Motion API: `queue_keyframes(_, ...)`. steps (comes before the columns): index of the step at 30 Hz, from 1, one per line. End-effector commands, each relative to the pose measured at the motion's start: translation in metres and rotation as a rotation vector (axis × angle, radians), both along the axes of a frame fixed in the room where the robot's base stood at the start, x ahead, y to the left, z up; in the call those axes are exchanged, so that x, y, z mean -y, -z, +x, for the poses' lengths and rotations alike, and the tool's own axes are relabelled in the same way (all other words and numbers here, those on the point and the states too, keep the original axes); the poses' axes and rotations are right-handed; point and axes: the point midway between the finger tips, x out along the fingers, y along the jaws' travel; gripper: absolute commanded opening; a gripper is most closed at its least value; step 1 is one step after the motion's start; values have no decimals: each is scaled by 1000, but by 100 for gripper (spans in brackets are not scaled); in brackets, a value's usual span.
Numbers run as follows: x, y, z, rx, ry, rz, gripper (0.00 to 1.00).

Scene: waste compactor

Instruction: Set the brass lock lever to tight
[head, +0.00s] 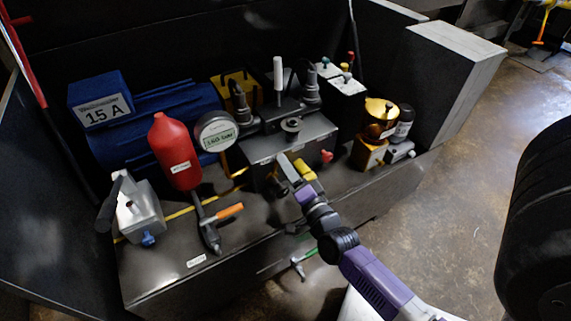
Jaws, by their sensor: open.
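My gripper (294,174) is at the front of the dark grey pump block (285,147), in the middle of the head view. Its jaws look open; a pale grey finger shows on the left and a yellow piece (305,170) beside it on the right. I cannot tell whether that yellow piece touches the gripper. A brass-coloured round part (381,112) with a small lever-like piece on top stands to the right, apart from my gripper. I cannot tell for sure which part is the lock lever, or its setting.
A blue motor (150,125), red bottle (175,150) and round gauge (215,131) stand left. An orange-handled tool (222,213) lies on the dark bench. A red knob (326,156) is close right of my gripper. A grey cabinet (440,90) bounds the right.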

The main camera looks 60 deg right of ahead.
Motion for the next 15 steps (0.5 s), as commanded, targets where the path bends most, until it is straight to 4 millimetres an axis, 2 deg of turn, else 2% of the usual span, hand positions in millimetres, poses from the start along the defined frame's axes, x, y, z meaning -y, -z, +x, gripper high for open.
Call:
queue_keyframes(9, -30, 6, -41, -4, -2, 3, 41)
queue_keyframes(15, -39, 7, -53, -3, -2, 3, 41)
